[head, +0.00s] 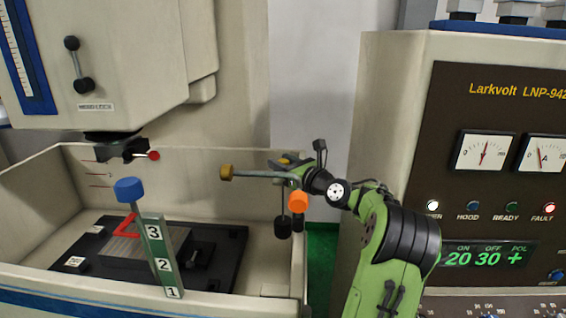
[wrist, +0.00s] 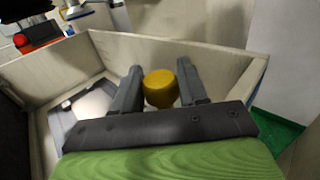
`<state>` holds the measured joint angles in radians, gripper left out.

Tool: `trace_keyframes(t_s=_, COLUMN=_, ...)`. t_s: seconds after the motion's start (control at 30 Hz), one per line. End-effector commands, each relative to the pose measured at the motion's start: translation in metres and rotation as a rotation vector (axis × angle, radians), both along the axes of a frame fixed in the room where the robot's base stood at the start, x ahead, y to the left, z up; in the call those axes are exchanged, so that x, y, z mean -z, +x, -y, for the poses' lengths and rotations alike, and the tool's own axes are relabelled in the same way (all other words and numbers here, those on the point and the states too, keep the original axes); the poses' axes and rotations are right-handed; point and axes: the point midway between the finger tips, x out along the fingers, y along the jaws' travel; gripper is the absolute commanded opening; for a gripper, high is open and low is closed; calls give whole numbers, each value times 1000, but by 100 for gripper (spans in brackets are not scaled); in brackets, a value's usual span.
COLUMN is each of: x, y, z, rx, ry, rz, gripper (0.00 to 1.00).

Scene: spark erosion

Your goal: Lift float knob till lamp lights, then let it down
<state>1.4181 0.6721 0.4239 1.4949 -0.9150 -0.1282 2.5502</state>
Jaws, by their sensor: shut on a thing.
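The yellow float knob (wrist: 159,90) is between the two dark fingers of my gripper (wrist: 160,86) in the wrist view, and the fingers are shut on it. In the head view the knob (head: 286,160) shows small at the tank's back right corner, partly hidden by my gripper (head: 287,164). A dark float (head: 283,228) hangs below it inside the tank. On the control panel the white lamp (head: 432,206) at left and the red FAULT lamp (head: 549,208) look lit. The HOOD lamp (head: 473,206) and READY lamp (head: 511,207) look dim.
An orange knob (head: 298,202) and a brass-ended rod (head: 226,172) are close to my gripper. The tank (head: 230,160) holds a dark plate and an upright numbered scale (head: 160,255) near a blue knob (head: 129,190). The machine head (head: 130,55) overhangs the left side.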

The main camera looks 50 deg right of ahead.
Motion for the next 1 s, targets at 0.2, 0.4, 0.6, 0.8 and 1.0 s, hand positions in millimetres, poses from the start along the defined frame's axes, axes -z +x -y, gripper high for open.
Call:
trace_keyframes(t_s=0.2, x=-1, y=0, z=0, rx=1, ry=0, rz=0, gripper=62)
trace_keyframes(t_s=0.4, x=-1, y=0, z=0, rx=0, ry=0, rz=0, gripper=62)
trace_keyframes(t_s=0.6, x=0, y=-15, z=-1, rx=2, ry=-1, rz=-1, gripper=62)
trace_keyframes(t_s=0.8, x=0, y=-33, z=-3, rx=2, ry=0, rz=-2, gripper=62)
trace_keyframes(t_s=1.0, x=-1, y=-51, z=-6, rx=1, ry=0, rz=-1, gripper=62)
